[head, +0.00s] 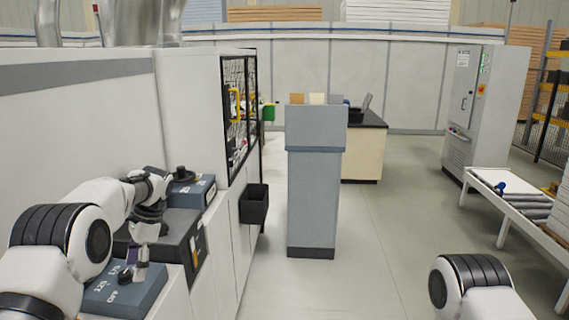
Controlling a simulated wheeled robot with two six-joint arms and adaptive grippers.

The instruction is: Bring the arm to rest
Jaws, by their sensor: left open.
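My left arm comes in from the left and bends down over the machine's side ledge. My left gripper (133,272) points down, open, with nothing visible between its fingers. It is above or at a blue-grey block with white markings (112,296); I cannot tell whether they touch. My right arm shows only as a white and black joint at the lower right, and its gripper is out of view.
A dark grey box (181,243) and another blue-grey block (207,184) stand on the ledge by my left arm. A black bin (254,205) hangs on the machine. A grey pedestal (312,200) stands ahead. A roller table (509,201) is at right; the floor between is clear.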

